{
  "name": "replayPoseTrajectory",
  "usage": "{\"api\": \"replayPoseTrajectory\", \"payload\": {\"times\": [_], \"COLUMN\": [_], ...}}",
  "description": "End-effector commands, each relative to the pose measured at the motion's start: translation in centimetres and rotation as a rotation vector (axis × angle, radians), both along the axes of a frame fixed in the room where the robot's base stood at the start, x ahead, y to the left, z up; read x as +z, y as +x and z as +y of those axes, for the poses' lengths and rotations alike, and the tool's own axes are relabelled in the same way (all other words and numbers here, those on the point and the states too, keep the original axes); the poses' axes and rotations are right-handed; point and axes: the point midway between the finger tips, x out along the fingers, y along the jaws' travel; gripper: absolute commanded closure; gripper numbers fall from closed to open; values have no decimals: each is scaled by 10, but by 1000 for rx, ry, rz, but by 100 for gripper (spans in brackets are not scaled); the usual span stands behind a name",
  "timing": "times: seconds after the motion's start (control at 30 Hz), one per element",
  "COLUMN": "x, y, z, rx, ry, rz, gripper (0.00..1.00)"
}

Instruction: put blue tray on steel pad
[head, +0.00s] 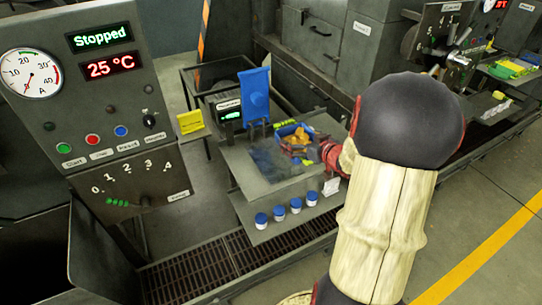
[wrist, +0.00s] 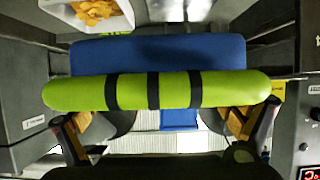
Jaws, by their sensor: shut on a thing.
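My gripper (wrist: 160,125) has its two fingers at either side of a lime-green bar with black bands (wrist: 153,91). It is shut on the blue tray (wrist: 160,55), whose blue surface lies directly beyond the green bar. I cannot clearly single out the steel pad; the grey metal table top (head: 248,183) shows below and left of the tray.
A blue upright panel (head: 256,93) and a small green-lit display (head: 229,113) stand behind the table top. A control panel (head: 95,80) stands at left.

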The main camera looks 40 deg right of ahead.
Motion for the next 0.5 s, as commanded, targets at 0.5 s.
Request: {"api": "replayPoseTrajectory", "payload": {"times": [0.5], "x": [-70], "y": [95], "z": [19], "rx": [3], "ry": [1], "rz": [1], "gripper": [35]}}
